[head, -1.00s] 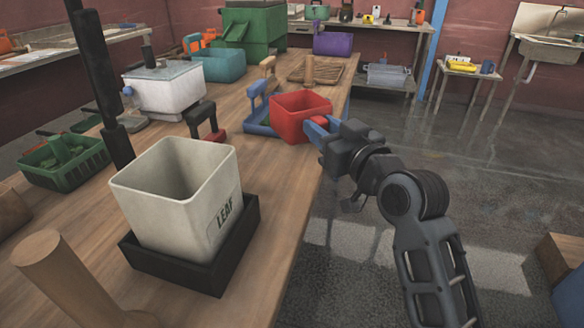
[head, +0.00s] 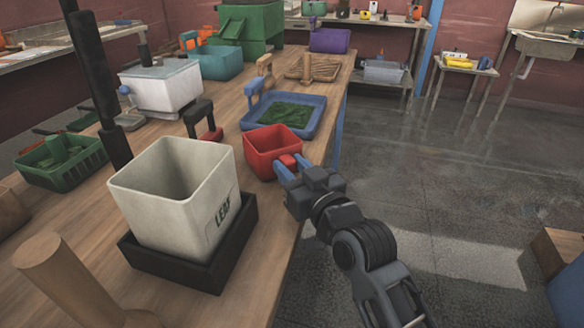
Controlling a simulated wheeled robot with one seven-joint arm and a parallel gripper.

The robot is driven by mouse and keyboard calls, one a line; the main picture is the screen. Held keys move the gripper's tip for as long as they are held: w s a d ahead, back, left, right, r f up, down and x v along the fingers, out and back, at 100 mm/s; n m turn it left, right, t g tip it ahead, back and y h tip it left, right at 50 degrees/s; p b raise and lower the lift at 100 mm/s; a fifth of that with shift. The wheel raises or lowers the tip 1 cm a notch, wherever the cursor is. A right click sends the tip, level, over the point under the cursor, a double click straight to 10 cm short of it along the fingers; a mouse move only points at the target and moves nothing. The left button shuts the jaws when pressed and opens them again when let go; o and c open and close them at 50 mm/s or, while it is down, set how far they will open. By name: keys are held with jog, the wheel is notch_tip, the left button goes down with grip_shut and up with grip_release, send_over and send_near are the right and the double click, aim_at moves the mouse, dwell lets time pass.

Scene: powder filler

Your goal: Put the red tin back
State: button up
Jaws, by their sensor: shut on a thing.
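The red tin (head: 268,147) is an open square box with a red tab on its near right side. My gripper (head: 287,166) is shut on that tab, with blue fingers on either side of it. The tin is upright near the right edge of the wooden bench (head: 262,240). I cannot tell whether it touches the bench top. It looks empty, though its floor is only partly seen. A blue tray (head: 318,108) with green leaf matter in it lies just behind the tin.
A white bin marked LEAF (head: 170,195) stands in a black base (head: 180,275) at the front left. A black-and-red handled tool (head: 203,120) lies left of the tin. A white lidded box (head: 160,88) and green basket (head: 60,165) are further left. Bare bench lies in front of the tin.

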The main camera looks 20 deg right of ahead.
jog(key=shift+f, duration=0.2)
jog(key=o, duration=1.1)
jog(key=shift+r, duration=0.1)
jog(key=shift+r, duration=0.2)
jog(key=s+d+b, duration=0.1)
jog(key=s, duration=1)
jog(key=shift+s+d+b, duration=0.3)
jog(key=shift+s+d, duration=0.1)
jog(key=shift+f, duration=0.1)
